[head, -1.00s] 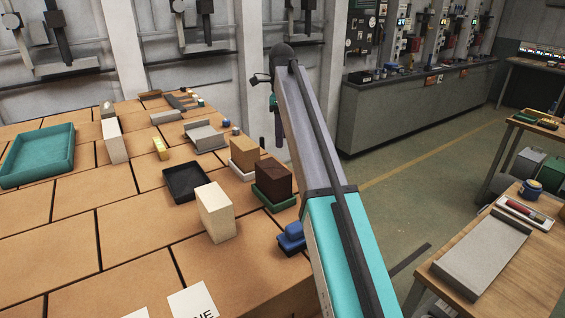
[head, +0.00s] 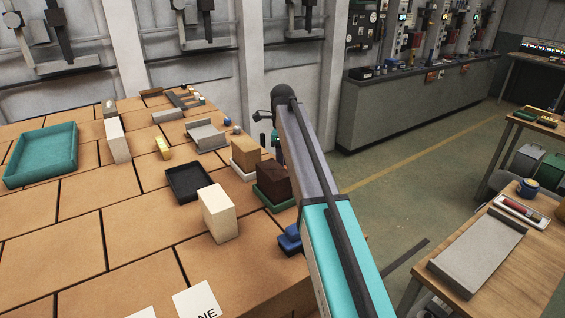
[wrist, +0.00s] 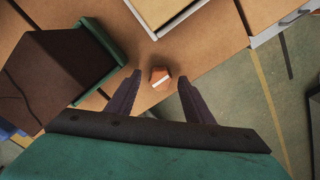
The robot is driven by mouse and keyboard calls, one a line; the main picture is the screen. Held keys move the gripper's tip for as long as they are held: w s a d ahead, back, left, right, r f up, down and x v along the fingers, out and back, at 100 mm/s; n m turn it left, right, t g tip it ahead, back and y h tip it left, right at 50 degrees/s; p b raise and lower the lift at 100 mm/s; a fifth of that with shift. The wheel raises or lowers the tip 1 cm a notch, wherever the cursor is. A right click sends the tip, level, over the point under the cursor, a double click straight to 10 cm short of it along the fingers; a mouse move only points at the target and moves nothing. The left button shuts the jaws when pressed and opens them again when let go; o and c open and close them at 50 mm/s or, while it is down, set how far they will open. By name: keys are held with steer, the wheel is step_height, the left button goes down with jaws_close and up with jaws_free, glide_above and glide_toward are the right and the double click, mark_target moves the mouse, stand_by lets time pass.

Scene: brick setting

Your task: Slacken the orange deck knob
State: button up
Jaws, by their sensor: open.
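The orange deck knob (wrist: 160,75) shows in the wrist view, small and faceted with a white bar across it, near the edge of the tan brick deck (wrist: 205,45). My gripper (wrist: 159,80) is open, with one dark finger to each side of the knob and a gap at both sides. I cannot tell how far above it the fingertips are. In the head view my arm covers most of the gripper, and I cannot make out the knob there.
A dark brown block (head: 273,182) in a green tray (head: 270,202) stands close to the knob's left in the wrist view. A tan block (head: 246,152) on a white tray is nearby. Blue (head: 290,240) and cream (head: 218,215) blocks stand nearer. Open floor (head: 400,190) lies right.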

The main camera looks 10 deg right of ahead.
steer(key=shift+f, duration=0.15)
steer(key=c, duration=1)
steer(key=shift+c, duration=0.2)
